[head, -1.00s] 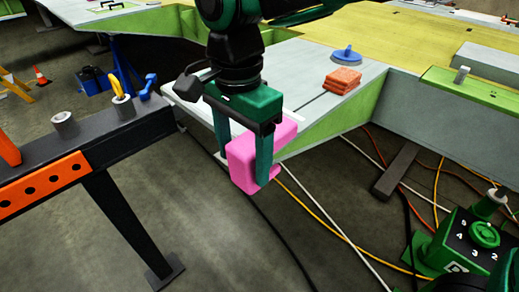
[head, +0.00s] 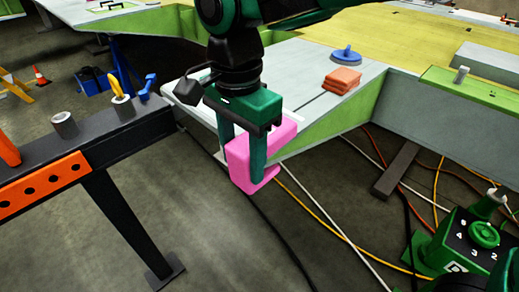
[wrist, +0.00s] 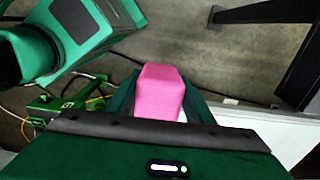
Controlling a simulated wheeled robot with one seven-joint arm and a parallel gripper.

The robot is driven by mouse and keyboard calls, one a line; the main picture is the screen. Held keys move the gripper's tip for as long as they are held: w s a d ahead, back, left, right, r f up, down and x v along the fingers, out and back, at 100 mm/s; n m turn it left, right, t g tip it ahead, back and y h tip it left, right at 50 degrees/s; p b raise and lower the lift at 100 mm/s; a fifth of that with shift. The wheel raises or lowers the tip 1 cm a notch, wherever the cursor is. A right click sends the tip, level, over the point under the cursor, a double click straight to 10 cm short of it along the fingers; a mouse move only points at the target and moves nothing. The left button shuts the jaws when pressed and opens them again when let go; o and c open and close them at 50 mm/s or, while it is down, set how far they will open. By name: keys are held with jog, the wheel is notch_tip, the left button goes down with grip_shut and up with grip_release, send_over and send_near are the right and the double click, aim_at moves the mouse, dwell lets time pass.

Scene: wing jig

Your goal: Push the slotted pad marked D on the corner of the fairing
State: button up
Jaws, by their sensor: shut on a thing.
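The pink slotted pad (head: 240,172) is held between the fingers of my gripper (head: 242,165), which is shut on it. It is a C-shaped block, and no letter shows on it. In the head view its slot faces right, toward the near corner of the fairing (head: 300,142), a pale panel with a green edge. The pad overlaps that corner in the picture; I cannot tell whether the corner is inside the slot. In the wrist view the pad (wrist: 160,92) sits between my gripper's fingers (wrist: 158,95), its slot hidden.
A dark beam (head: 90,140) with an orange plate and small fittings stands at left. Orange pads (head: 342,79) and a blue disc (head: 345,54) lie on the panel. A green box with a dial (head: 462,245) is at lower right. Cables cross the floor.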

jog(key=shift+s+a, duration=0.1)
jog(key=s+a, duration=0.5)
jog(key=s, duration=0.1)
jog(key=shift+r, duration=0.2)
dwell(1.1)
dwell(0.3)
jog(key=shift+w+d+r, duration=0.15)
jog(key=shift+w+d, duration=0.6)
jog(key=shift+w, duration=0.2)
dwell(0.3)
jog(key=shift+w+d+f, duration=0.15)
jog(key=shift+w+d, duration=0.95)
jog(key=shift+w, duration=0.15)
jog(key=shift+w+d+f, duration=0.1)
jog(key=shift+w+d, duration=0.95)
jog(key=shift+w, duration=0.2)
dwell(0.8)
jog(key=o, duration=1.2)
jog(key=shift+c, duration=0.2)
jog(key=shift+o, duration=0.4)
